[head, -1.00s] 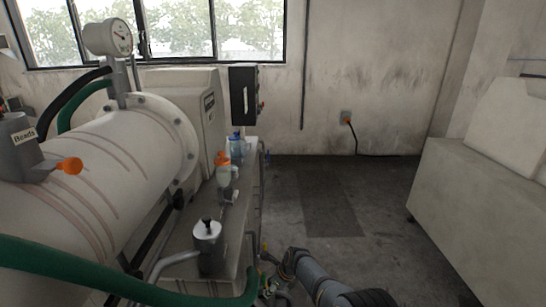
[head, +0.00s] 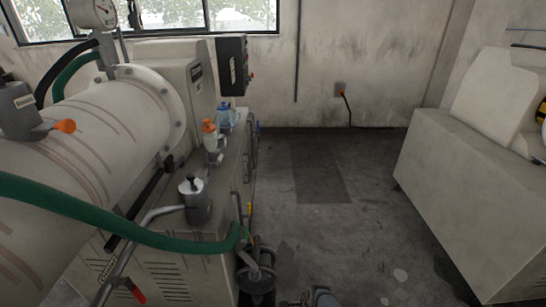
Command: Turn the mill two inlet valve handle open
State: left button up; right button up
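A lever with a red tip (head: 138,291) shows at the lower left in the head view, beside a pipe and a small label (head: 107,270) too small to read surely. I cannot tell for certain whether it is the mill two inlet valve handle. The large cream mill drum (head: 100,140) lies on the left, with a green hose (head: 120,232) crossing in front. An orange knob (head: 64,126) sticks out of the grey bead hopper (head: 18,112) on the drum. Only a small piece of my arm shows at the bottom edge. Neither gripper is in view.
A dark pump-like unit (head: 257,280) with pipes stands at the bench's end. A lidded metal pot (head: 195,202), an orange-capped bottle (head: 210,140) and a blue bottle (head: 225,117) stand on the bench. A grey cabinet (head: 465,200) is at right. The floor (head: 330,215) between is clear.

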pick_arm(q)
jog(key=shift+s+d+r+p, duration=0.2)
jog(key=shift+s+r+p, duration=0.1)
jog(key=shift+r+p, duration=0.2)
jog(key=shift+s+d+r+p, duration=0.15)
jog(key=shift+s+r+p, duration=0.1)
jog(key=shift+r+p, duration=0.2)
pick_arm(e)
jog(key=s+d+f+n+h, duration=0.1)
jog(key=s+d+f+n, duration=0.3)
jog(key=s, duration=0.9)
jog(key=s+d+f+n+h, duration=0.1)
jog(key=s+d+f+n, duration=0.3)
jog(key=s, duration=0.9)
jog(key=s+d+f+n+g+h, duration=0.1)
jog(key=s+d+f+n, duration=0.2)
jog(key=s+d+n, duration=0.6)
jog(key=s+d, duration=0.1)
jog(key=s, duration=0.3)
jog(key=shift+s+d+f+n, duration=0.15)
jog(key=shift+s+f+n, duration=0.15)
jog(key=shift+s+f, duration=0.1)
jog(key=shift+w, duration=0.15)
